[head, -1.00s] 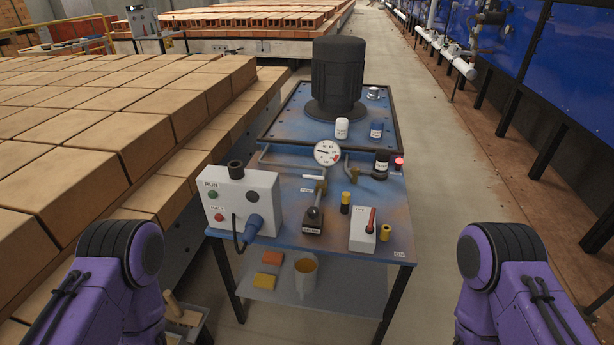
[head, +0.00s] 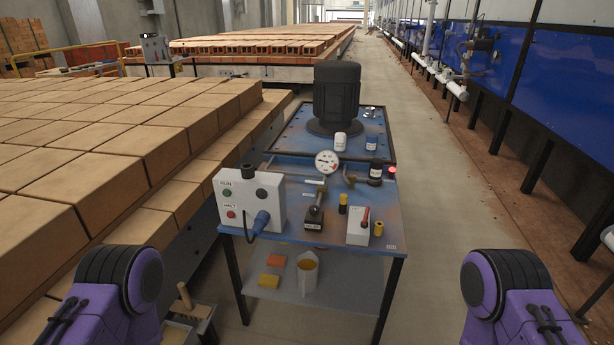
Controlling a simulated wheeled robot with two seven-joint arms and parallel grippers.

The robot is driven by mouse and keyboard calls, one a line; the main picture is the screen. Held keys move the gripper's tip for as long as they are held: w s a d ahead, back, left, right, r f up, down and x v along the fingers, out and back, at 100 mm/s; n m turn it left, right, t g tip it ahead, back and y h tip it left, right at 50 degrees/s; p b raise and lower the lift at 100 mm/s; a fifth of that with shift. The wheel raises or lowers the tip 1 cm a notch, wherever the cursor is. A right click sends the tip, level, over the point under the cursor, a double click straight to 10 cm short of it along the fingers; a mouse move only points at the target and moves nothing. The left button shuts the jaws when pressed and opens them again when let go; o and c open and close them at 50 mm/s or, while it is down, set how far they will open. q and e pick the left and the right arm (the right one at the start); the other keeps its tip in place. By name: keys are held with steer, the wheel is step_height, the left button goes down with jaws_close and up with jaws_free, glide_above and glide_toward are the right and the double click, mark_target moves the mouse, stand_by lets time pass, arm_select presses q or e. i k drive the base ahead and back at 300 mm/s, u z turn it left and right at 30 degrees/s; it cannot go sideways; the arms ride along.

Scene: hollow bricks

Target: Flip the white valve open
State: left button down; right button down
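The blue worktable (head: 275,222) stands straight ahead with pump fittings on it. A small pale bar handle (head: 316,182) sits just below the round gauge (head: 327,162); it may be the white valve, but it is too small to be sure. A black block with a lever (head: 314,216) is left of that box. Only purple links of my two arms show at the lower corners; neither gripper is in view.
A white control box (head: 249,201) with a cable stands at the table's left. A black motor (head: 337,95) is behind. A lower shelf (head: 330,290) holds a beaker (head: 307,272) and blocks. Brick stacks (head: 80,170) crowd the left; the floor (head: 440,190) to the right is clear.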

mark_target(321, 183)
steer(key=u, duration=0.85)
steer(key=i, duration=0.65)
steer(key=z, duration=0.05)
